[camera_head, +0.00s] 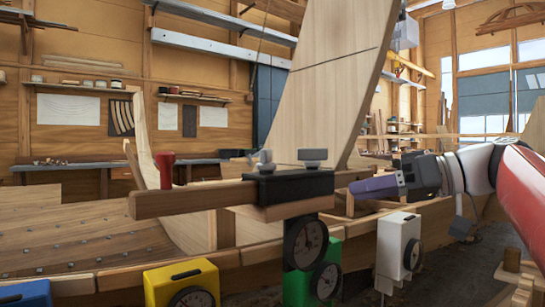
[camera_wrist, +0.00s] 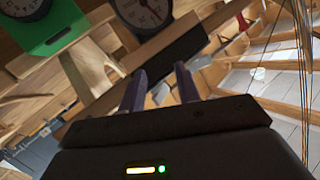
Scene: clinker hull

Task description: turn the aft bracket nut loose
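A black bracket (camera_head: 297,186) sits across the end of a wooden beam (camera_head: 195,198) in the head view.
A red knob (camera_head: 165,171) stands on the beam's left part. Dial gauges in yellow (camera_head: 180,277), green (camera_head: 296,287) and white (camera_head: 398,245) housings are below. A tall wooden plank (camera_head: 335,85) rises behind the bracket. Hull planking (camera_head: 80,245) fills the left.

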